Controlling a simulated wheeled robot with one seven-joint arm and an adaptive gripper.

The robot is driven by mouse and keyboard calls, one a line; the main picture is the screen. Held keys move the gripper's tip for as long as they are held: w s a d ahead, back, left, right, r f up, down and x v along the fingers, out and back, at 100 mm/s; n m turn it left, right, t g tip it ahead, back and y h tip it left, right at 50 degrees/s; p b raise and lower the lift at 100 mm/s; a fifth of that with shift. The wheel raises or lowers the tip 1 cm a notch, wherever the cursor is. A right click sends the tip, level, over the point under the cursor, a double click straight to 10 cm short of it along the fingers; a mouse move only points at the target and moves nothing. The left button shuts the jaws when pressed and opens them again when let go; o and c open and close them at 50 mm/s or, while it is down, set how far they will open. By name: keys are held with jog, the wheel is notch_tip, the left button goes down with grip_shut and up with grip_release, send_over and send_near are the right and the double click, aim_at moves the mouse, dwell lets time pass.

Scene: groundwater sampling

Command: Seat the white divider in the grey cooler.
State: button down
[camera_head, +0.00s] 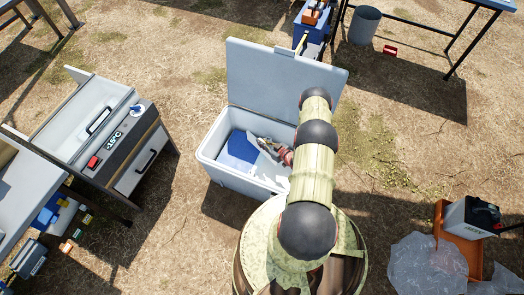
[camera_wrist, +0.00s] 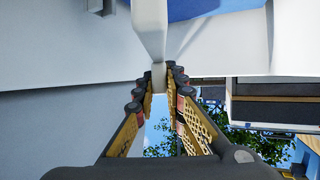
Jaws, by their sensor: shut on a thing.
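The grey cooler (camera_head: 222,181) stands in the middle of the head view with its lid (camera_head: 268,84) raised at the back. A blue piece (camera_head: 239,147) lies inside it on the left, and blue also shows at the top of the wrist view (camera_wrist: 204,8). My gripper (camera_head: 268,147) reaches down into the cooler. In the wrist view my gripper (camera_wrist: 159,78) is shut on the white divider (camera_wrist: 150,28), with its edge between the fingertips. My arm hides the cooler's right part. I cannot tell whether the divider touches the cooler's floor.
A white freezer unit (camera_head: 90,113) with a temperature display stands to the left. A blue box (camera_head: 313,26) is behind the lid, and a grey bin (camera_head: 364,25) at the back right. Bare ground lies between.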

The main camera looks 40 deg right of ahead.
jog(key=b, duration=0.2)
send_over(262, 152)
jog(key=shift+w+d+f, duration=0.1)
jog(key=shift+d+f, duration=0.1)
jog(key=shift+f, duration=0.95)
jog(key=shift+w+d+f, duration=0.1)
jog(key=shift+d+f, duration=0.05)
jog(key=shift+f, duration=1)
jog(key=shift+f, duration=0.2)
jog(key=c, duration=1.8)
grip_release()
jog(key=shift+c, duration=0.2)
